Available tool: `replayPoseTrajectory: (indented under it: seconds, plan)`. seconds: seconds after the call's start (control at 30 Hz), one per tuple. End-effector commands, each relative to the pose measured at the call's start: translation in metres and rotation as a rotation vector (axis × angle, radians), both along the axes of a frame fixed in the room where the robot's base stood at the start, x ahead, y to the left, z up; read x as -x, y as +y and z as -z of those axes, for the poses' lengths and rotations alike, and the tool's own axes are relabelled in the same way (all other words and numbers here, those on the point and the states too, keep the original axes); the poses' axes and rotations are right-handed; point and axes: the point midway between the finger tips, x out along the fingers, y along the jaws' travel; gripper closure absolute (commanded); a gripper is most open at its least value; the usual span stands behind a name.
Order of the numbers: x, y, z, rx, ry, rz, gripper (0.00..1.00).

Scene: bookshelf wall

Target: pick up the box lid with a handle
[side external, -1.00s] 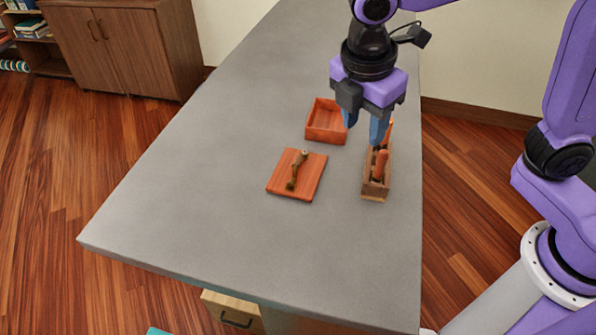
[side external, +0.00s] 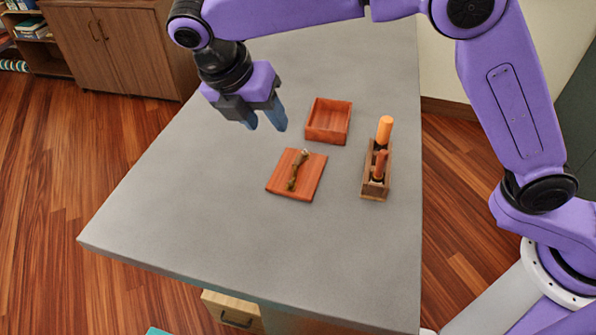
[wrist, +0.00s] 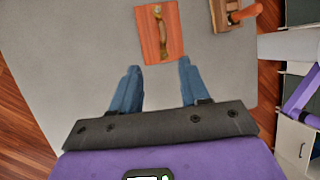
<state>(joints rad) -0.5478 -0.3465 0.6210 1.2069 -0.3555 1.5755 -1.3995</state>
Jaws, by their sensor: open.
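The box lid (side external: 310,179) is a flat reddish wooden square lying on the grey table, with a brown handle (side external: 292,172) standing along its middle. In the wrist view the lid (wrist: 148,42) lies ahead of my fingertips, near the top edge, with its handle (wrist: 161,32) pointing up the picture. My gripper (side external: 266,124) is open and empty, above the table and to the upper left of the lid in the side view. Its blue fingers (wrist: 157,78) are spread apart in the wrist view. Nothing hides the lid.
An open reddish wooden box (side external: 328,137) stands just behind the lid. To the right is a narrow wooden holder (side external: 374,194) with orange-handled items (side external: 384,130), close to the table's right edge. The table (side external: 220,200) is clear left and in front of the lid.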

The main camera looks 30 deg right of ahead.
Motion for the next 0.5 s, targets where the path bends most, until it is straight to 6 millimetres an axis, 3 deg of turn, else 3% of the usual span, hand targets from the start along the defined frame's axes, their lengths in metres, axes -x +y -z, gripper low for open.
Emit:
replayPoseTrajectory:
  seconds: [0.5]
  plan:
    - [-0.01,-0.038,0.082,0.001,0.001,0.002,0.55]
